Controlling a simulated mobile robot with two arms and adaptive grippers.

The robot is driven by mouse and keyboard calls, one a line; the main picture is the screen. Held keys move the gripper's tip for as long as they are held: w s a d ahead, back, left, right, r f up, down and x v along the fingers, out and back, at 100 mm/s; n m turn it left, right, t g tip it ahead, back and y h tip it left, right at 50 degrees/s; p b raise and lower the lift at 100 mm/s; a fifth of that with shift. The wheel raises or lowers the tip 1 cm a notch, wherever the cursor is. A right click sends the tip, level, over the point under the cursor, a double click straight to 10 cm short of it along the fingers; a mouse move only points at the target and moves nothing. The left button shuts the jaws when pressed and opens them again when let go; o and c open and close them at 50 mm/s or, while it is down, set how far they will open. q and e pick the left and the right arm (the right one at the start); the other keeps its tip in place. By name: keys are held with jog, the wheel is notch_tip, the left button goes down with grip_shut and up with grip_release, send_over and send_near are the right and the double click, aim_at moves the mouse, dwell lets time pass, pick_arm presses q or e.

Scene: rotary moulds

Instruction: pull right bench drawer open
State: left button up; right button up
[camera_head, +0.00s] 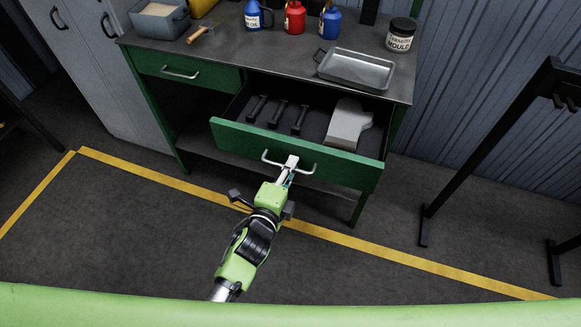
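The right bench drawer (345,170) has a green front and stands pulled well out from the bench. Its inside shows several dark handled tools and a pale grey block-like piece (348,123). A light bar handle (305,171) is fixed to the drawer front. My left gripper (290,164) is at the middle of this handle, with its fingers closed around the bar. The fingertips are small in the picture and partly hide the bar. My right gripper is not in view.
The green bench (278,50) carries a metal tray (356,69), a labelled dark jar (400,36) and several coloured cans. The left drawer (187,71) is shut. A black stand (490,150) is at right. The floor before the bench is clear.

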pick_arm(q)
jog(key=shift+s, duration=0.1)
jog(key=v, duration=1.2)
jog(key=s+a+f+n+g+y, duration=0.1)
jog(key=s+a+f+n+g, duration=0.15)
jog(key=f, duration=0.75)
jog(key=s+a+f+n+g+y, duration=0.1)
jog(key=s+a+f+n+g, duration=0.2)
jog(key=f, duration=0.7)
jog(key=s+a+f+n+g+y, duration=0.1)
jog(key=s+a+f+n, duration=0.2)
jog(key=f, duration=0.7)
jog(key=s+a+f+n+g+y, duration=0.1)
jog(key=s+a+f+n+g, duration=0.2)
jog(key=s+f, duration=0.6)
jog(key=s+a+f+n+g, duration=0.4)
jog(key=s+a+f+n, duration=0.3)
jog(key=s, duration=1)
jog(key=shift+f+n+y, duration=0.35)
jog(key=shift+f+y, duration=0.05)
jog(key=shift+f, duration=0.5)
